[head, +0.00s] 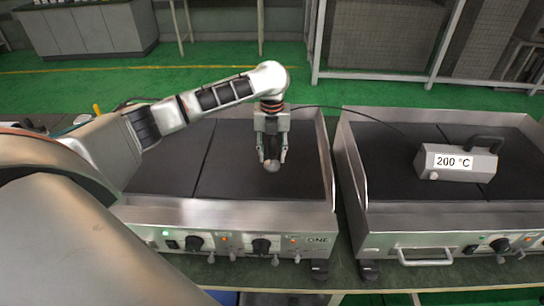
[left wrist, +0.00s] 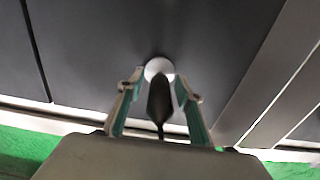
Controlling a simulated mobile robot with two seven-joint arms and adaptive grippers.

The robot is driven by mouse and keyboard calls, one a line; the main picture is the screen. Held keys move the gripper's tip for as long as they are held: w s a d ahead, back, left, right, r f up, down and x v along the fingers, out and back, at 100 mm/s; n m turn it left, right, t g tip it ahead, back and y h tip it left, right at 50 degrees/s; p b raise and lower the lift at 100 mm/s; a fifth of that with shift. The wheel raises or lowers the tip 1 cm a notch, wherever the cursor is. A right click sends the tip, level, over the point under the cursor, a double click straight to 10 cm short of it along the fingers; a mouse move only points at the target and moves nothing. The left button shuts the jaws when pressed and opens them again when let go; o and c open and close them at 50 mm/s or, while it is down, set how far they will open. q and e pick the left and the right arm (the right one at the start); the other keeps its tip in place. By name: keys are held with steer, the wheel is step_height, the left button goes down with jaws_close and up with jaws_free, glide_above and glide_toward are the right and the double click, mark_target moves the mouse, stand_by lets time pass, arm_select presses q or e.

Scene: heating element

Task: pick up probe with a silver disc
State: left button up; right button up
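The probe shows in the left wrist view as a dark tapered handle (left wrist: 159,100) with a pale silver disc (left wrist: 158,69) at its far end. In the head view the silver disc (head: 271,165) is a small round spot over the right part of the left hot plate. My left gripper (head: 272,157) points down there, with one finger on each side of the probe. In the left wrist view my left gripper (left wrist: 159,84) has its fingers apart, with gaps beside the handle. Whether the disc touches the plate is hard to tell. My right gripper is not in view.
The left heating unit (head: 230,212) has raised metal side walls and front knobs. A second unit (head: 440,213) stands to its right, carrying a metal box labelled 200 °C (head: 458,164). A thin dark cable (head: 345,109) runs from the box towards my left gripper.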

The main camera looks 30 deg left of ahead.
arm_select(q)
jaws_close()
steer(key=shift+r, duration=0.1)
